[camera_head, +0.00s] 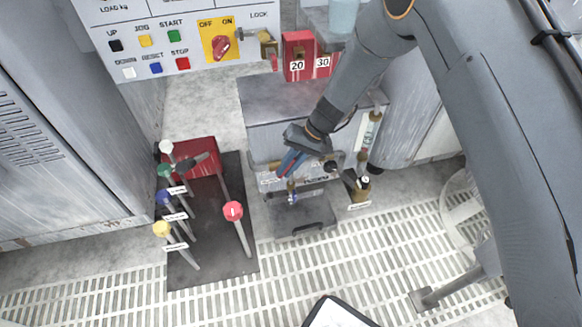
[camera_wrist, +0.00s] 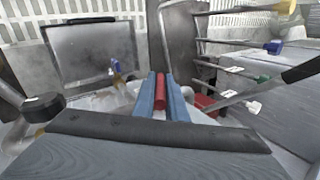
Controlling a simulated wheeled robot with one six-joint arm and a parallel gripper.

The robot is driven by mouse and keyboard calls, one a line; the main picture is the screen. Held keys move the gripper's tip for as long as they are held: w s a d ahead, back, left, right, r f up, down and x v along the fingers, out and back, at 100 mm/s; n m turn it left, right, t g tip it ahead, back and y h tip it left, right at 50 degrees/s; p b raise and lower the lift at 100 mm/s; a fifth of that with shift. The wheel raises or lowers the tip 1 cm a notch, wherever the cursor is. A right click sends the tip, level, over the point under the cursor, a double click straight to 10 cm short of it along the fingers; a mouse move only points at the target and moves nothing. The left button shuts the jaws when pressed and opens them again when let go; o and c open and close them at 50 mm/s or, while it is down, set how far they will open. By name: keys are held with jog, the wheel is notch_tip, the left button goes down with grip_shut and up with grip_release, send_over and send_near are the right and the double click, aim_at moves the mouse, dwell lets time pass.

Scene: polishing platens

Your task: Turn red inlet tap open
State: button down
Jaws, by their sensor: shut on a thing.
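The red inlet tap's handle (camera_wrist: 161,93) shows in the wrist view as a narrow red bar between the two blue fingers. My gripper (camera_wrist: 160,88) is shut on it, with a finger against each side. In the head view my gripper (camera_head: 284,168) reaches down and left to the front of the grey machine (camera_head: 275,105). There the fingers and wrist hide most of the red handle. The tap's body and pipe are hidden, so I cannot tell how far it is turned.
A blue-handled tap (camera_head: 293,198) stands just below my gripper, above a grey tray (camera_head: 305,215). A brass fitting (camera_head: 361,189) is to the right. Several ball-topped levers rise from a dark base plate (camera_head: 215,270) at left. A control panel (camera_head: 130,25) is above.

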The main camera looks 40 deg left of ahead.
jog(key=c, duration=1.8)
grip_release()
jog(key=shift+r, duration=0.1)
jog(key=p+v, duration=0.1)
jog(key=v, duration=0.6)
jog(key=shift+w+d+r+p, duration=0.2)
jog(key=shift+p, duration=0.2)
